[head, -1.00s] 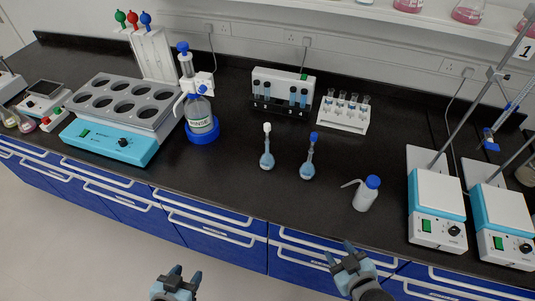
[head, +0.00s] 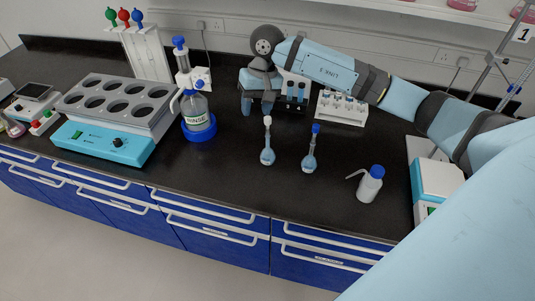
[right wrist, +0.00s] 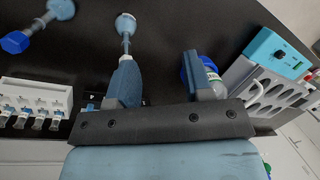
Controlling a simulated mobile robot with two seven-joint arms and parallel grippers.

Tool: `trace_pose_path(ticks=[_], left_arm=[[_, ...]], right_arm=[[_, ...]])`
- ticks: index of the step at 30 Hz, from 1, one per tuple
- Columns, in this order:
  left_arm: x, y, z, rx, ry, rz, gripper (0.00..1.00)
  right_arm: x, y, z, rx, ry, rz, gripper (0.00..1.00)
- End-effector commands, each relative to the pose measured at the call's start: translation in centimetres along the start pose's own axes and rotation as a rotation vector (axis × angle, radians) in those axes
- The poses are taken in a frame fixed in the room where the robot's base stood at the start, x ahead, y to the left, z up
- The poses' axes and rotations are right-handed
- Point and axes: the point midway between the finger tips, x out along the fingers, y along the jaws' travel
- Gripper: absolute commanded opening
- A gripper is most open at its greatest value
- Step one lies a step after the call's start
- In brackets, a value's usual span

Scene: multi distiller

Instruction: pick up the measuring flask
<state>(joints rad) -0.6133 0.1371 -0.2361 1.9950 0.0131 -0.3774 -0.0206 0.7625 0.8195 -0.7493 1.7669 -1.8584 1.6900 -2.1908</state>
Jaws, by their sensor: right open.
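Two measuring flasks with blue liquid stand upright on the black bench. One has a white stopper (head: 267,156) and the other a blue stopper (head: 309,163). My right gripper (head: 257,108) is open and empty, behind and slightly left of the white-stoppered flask, apart from its body. In the right wrist view its open fingers (right wrist: 162,70) show, with the white-stoppered flask (right wrist: 125,24) beyond the left fingertip, which seems to cover its top. The blue-stoppered flask (right wrist: 62,9) is further left there. My left gripper is not in view.
A white tube rack (head: 341,108) is at the back beneath my arm. A heating block (head: 104,142) fills the left. The bench front is clear.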

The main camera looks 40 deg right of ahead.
Motion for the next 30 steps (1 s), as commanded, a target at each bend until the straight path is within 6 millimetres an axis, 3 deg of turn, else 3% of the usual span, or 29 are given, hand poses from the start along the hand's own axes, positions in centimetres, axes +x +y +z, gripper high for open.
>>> trace_pose_path(ticks=[3,7,18,26,30], left_arm=[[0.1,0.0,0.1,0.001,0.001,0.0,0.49],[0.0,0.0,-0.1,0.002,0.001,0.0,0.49],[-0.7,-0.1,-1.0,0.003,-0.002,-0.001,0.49],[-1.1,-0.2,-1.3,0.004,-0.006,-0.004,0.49],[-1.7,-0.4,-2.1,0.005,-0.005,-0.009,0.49]], right_arm=[[-3.0,3.0,-1.8,-0.072,0.06,0.156,0.47],[-3.5,4.3,-2.4,-0.101,0.073,0.22,0.47],[2.9,5.6,-3.0,-0.101,0.073,0.222,0.47],[4.9,5.8,-3.2,-0.101,0.073,0.219,0.47],[6.9,5.7,-3.5,-0.1,0.071,0.219,0.47]])
